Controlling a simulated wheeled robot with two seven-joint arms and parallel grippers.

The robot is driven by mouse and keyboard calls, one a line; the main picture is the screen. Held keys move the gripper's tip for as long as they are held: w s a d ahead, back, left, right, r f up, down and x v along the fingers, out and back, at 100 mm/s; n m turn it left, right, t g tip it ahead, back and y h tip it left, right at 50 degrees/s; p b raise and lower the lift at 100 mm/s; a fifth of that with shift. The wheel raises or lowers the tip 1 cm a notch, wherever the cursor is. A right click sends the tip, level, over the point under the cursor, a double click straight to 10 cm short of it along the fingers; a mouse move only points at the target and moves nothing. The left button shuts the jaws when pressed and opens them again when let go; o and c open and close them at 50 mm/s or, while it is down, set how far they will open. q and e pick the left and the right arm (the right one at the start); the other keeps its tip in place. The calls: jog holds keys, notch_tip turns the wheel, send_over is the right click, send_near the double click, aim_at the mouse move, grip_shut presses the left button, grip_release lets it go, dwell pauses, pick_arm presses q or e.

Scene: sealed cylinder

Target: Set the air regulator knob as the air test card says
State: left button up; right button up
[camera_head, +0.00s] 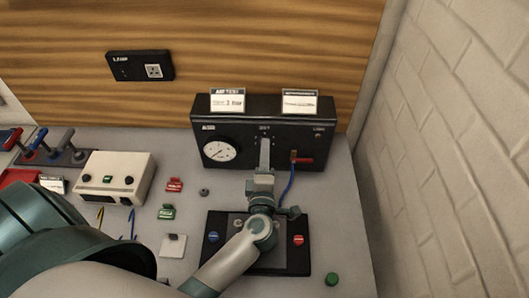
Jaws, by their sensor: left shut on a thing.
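The black regulator box (305,157) stands at the back of the bench, with a round white gauge (219,151) on its left. The air test card (228,101) stands on top at the left; its small print seems to show a 3, but I cannot read it surely. My left gripper (265,153) reaches the middle of the box front, under the small label "SET". It is shut on the regulator knob, which its fingers mostly hide. The gauge needle is thin and its reading is too small to tell. My right gripper is not in view.
A second card (299,102) tops the box at the right. A red lever (302,160) with a blue hose is right of my gripper. A black panel (216,262) lies below my wrist. A white box (115,177) and red and green tags stand left. A brick wall bounds the right.

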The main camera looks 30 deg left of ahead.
pick_arm(q)
jog(key=m, duration=1.7)
jog(key=shift+f+m, duration=0.2)
jog(key=shift+m, duration=0.2)
jog(key=o, duration=1)
jog(key=shift+o, duration=0.2)
jog(key=shift+r, duration=0.2)
